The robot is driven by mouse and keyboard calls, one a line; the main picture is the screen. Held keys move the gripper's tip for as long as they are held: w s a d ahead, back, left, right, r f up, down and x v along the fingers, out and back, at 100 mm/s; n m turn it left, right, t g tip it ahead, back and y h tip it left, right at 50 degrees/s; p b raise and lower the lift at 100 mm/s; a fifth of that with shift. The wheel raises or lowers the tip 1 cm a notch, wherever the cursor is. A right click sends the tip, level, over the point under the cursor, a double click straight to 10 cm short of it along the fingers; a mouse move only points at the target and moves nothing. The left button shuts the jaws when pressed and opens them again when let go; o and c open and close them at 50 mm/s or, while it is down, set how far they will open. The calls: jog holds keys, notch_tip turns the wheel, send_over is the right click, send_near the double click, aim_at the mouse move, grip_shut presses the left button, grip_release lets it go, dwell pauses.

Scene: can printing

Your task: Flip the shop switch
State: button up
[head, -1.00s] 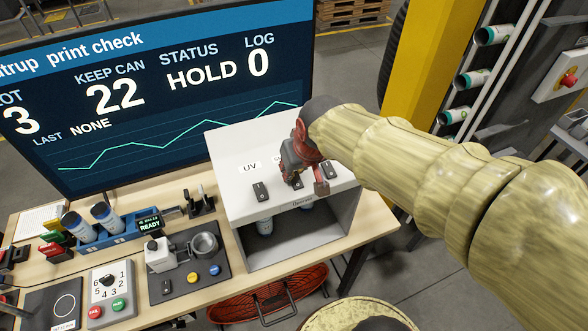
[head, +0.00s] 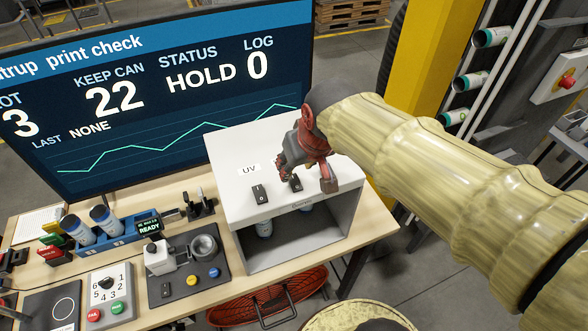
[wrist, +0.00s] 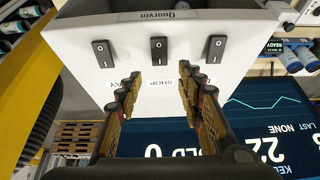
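The shop switch is the middle black rocker (wrist: 158,50) on the white box, with the upside-down SHOP label (wrist: 175,83) beside it in the wrist view. In the head view this rocker (head: 295,184) shows between my fingers. My gripper (head: 307,182) is open and empty over the box's sloped top. In the wrist view my gripper's (wrist: 158,79) two fingers are spread on either side of the label, their tips just short of the switch row. I see no clear contact. Which way the rocker is pressed is too small to tell.
The UV switch (head: 260,194) is left of the shop switch; a third rocker (wrist: 103,52) is on its other side, hidden by my gripper in the head view. The large monitor (head: 150,100) stands close behind. A tester plate (head: 190,265) lies left of the box.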

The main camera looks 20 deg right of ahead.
jog(key=v, duration=0.7)
dwell(0.3)
jog(key=s+f+b, duration=0.4)
jog(key=f+b, duration=0.1)
jog(key=f, duration=0.3)
jog(key=s+f+b, duration=0.4)
jog(key=f+b, duration=0.1)
jog(key=f, duration=0.4)
jog(key=shift+s+f, duration=0.25)
jog(key=shift+s, duration=0.15)
